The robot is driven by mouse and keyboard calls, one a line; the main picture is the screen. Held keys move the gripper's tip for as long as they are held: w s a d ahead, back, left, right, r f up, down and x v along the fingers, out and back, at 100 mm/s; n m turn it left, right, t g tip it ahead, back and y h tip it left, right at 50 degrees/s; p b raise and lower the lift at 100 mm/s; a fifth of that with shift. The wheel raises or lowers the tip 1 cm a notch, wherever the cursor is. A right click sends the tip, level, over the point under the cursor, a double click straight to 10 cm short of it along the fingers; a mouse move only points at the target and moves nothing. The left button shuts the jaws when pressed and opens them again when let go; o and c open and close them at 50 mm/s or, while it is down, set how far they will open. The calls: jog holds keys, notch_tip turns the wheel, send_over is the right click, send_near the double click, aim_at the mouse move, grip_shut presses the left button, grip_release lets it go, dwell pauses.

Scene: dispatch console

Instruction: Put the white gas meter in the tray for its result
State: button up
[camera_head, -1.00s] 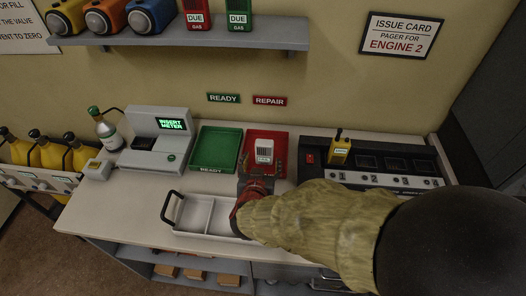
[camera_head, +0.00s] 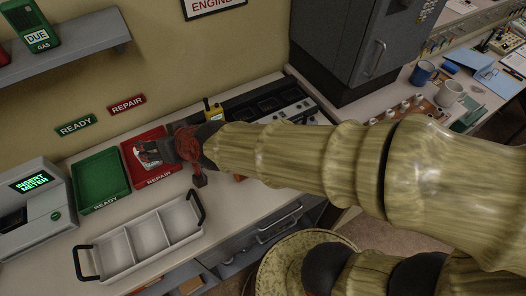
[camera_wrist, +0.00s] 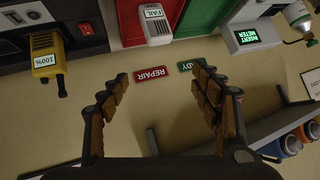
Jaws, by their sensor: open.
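The white gas meter (camera_head: 148,154) lies in the red REPAIR tray (camera_head: 131,148), partly covered by my gripper in the head view. In the wrist view the meter (camera_wrist: 157,27) reads FAIL and rests on the red tray's floor (camera_wrist: 133,32). My gripper (camera_wrist: 160,80) is open, with nothing between its fingers; the meter lies beyond the fingertips, apart from them. In the head view my gripper (camera_head: 172,150) is at the red tray's right side. The green READY tray (camera_head: 99,180) beside it is empty.
A test station (camera_head: 32,213) showing INSERT METER stands left of the trays. An empty white divided carrier (camera_head: 148,238) with black handles lies in front. A yellow pager (camera_head: 213,112) stands in the charger console behind my arm. A shelf (camera_head: 75,52) overhangs at upper left.

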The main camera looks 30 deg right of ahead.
jog(key=s+d+r+g+h, duration=0.1)
jog(key=s+d+g+h, duration=0.1)
jog(key=s+d, duration=0.6)
jog(key=s+d+r+m+g+h, duration=0.1)
jog(key=s+d+h, duration=0.1)
jog(key=s+d, duration=0.7)
jog(key=d, duration=0.4)
jog(key=shift+d+m+g+h, duration=0.15)
jog(key=shift+m+g+h, duration=0.15)
jog(key=shift+g+h, duration=0.1)
